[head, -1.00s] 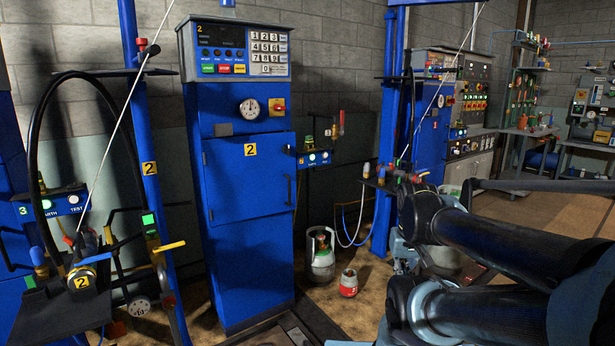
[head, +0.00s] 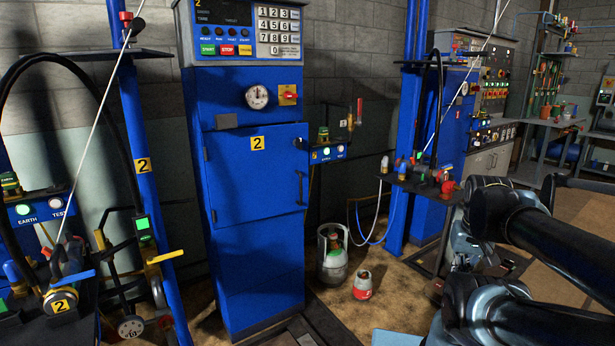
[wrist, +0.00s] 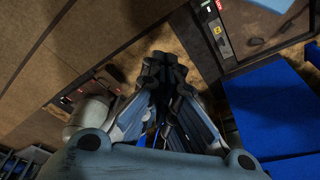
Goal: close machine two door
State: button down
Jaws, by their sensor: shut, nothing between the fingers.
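Machine two is a tall blue cabinet (head: 250,270) standing upright left of centre in the head view, with a display and keypad at its top. Its blue door (head: 256,180) carries a yellow "2" label and a dark handle (head: 300,186) at its right edge. The door looks flush or nearly flush with the cabinet front; I cannot tell if a small gap remains. My gripper (wrist: 163,62) shows in the wrist view, shut and empty, apart from the door. In the head view my arm is at the lower right and the gripper is not seen.
A blue post (head: 140,170) and a scale station with hoses stand on the left. A side shelf with valves (head: 425,180) juts out at right.

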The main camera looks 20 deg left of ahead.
jog(key=w+a+r+n+t+y, duration=0.1)
jog(key=w+a+r+n+t, duration=0.1)
jog(key=w+a+r, duration=0.6)
jog(key=w+a+r+n+t+y, duration=0.1)
jog(key=w+a+r+n+y, duration=0.15)
jog(key=w+a, duration=0.9)
jog(key=n+t+y, duration=0.2)
jog(key=n+y, duration=0.1)
jog(key=n, duration=0.1)
send_near(307, 173)
jog(key=a+f, duration=0.3)
jog(key=f, duration=0.2)
jog(key=shift+w+a+f, duration=0.1)
jog(key=shift+w+a, duration=0.35)
jog(key=shift+w, duration=0.3)
